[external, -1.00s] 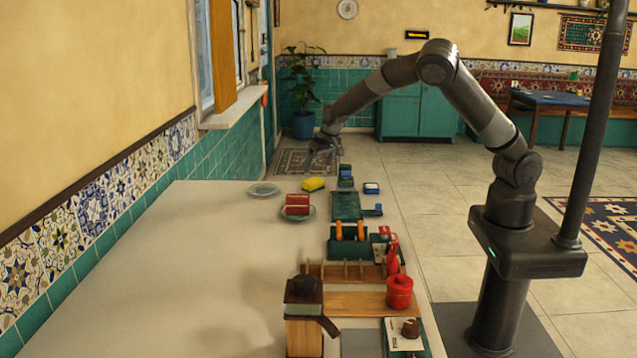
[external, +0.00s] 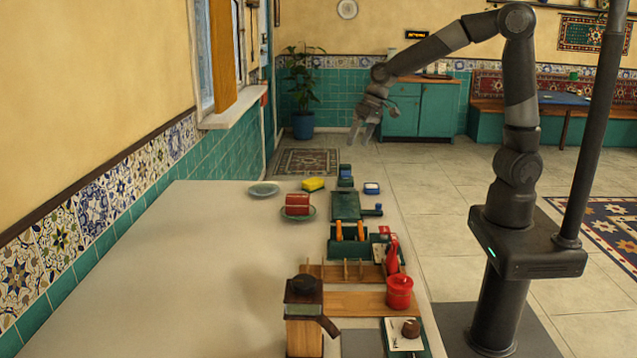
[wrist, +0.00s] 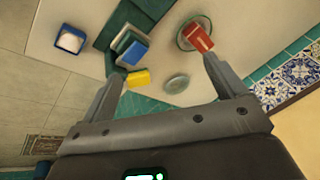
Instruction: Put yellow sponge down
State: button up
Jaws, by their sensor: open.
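The yellow sponge (external: 313,184) lies on the far end of the pale counter, between the empty plate and the small blue-green items. In the wrist view the sponge (wrist: 138,79) shows near the left finger, with nothing holding it. My gripper (external: 363,138) is open and empty, raised above and beyond the counter's far right end, clear of the sponge. In the wrist view its two fingers (wrist: 162,72) are spread wide.
An empty plate (external: 264,190) is left of the sponge. A red block (external: 297,203) sits on another plate (external: 311,214) nearer. A green holder (external: 346,246), red canister (external: 399,292) and wooden grinder (external: 304,316) line the right side. The counter's left part (external: 200,270) is bare.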

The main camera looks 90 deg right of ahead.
jog(key=s+a+r+n, duration=0.2)
jog(key=s+a, duration=0.1)
jog(key=s, duration=0.5)
jog(key=s+a+r+n+t, duration=0.1)
jog(key=s+a+r+n, duration=0.1)
jog(key=s, duration=0.5)
jog(key=s+a+r+n+h, duration=0.1)
jog(key=s+a+r+n, duration=0.1)
jog(key=s+a, duration=0.4)
jog(key=s+r, duration=0.1)
jog(key=s, duration=0.1)
jog(key=shift+s+a+r+t, duration=0.15)
jog(key=shift+s+t, duration=0.15)
jog(key=shift+s, duration=0.05)
